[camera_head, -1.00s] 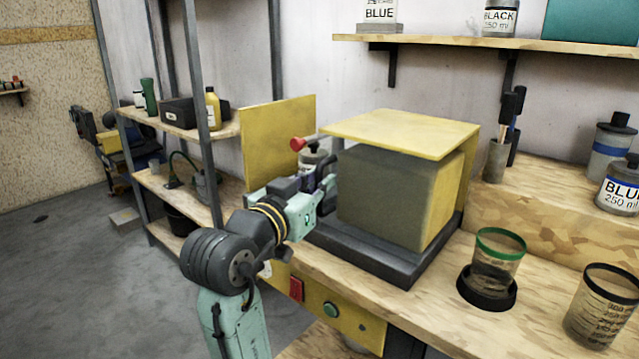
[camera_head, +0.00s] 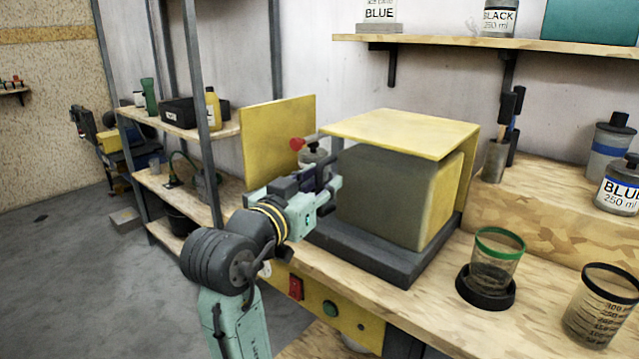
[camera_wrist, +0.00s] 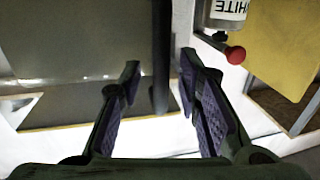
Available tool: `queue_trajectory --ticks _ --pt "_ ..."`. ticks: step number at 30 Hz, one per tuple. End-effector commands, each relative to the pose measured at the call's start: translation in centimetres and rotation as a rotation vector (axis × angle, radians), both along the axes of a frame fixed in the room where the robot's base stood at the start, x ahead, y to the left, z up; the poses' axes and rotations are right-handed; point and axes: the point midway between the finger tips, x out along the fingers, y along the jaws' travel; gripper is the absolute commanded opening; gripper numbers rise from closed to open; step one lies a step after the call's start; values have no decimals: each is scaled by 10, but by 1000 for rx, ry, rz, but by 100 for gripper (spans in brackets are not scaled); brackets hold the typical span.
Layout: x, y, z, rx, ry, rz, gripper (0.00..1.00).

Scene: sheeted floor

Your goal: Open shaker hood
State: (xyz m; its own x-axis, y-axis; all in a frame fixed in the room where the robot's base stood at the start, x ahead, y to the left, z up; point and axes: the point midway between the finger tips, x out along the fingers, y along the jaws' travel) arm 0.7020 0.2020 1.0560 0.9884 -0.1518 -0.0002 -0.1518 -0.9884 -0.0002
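The shaker hood (camera_head: 400,131) is a yellow-topped box with a dark grey front face (camera_head: 385,200) and a yellow right side. It stands on a dark base on the wooden bench. A red knob (camera_head: 297,144) on a short rod shows left of the hood; the wrist view shows the knob (camera_wrist: 235,54) right of my fingers. My gripper (camera_head: 331,188) is at the hood's left front edge. In the wrist view, my gripper (camera_wrist: 158,95) has its fingers apart, with a dark upright post (camera_wrist: 161,55) between or beyond them; contact cannot be told.
A yellow panel (camera_head: 278,140) stands upright left of the hood. A bottle labelled WHITE (camera_wrist: 225,12) is near the knob. A green-rimmed cup (camera_head: 497,258) and another cup (camera_head: 600,305) stand on the bench at right. A metal shelf rack (camera_head: 205,110) is at left.

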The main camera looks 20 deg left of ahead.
Motion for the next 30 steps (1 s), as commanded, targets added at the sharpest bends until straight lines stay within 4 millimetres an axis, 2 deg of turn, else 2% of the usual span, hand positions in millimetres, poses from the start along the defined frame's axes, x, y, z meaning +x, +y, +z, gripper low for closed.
queue_trajectory --ticks 5,8,15,21,25,30 --pt "-9 2 1 0 -2 2 31" --pt "-25 5 1 0 -2 5 31" --pt "-77 13 0 1 -1 6 31" --pt "-107 17 0 0 -1 2 31" --pt "-117 18 0 0 -1 2 31" --pt "-119 18 0 0 0 0 31"
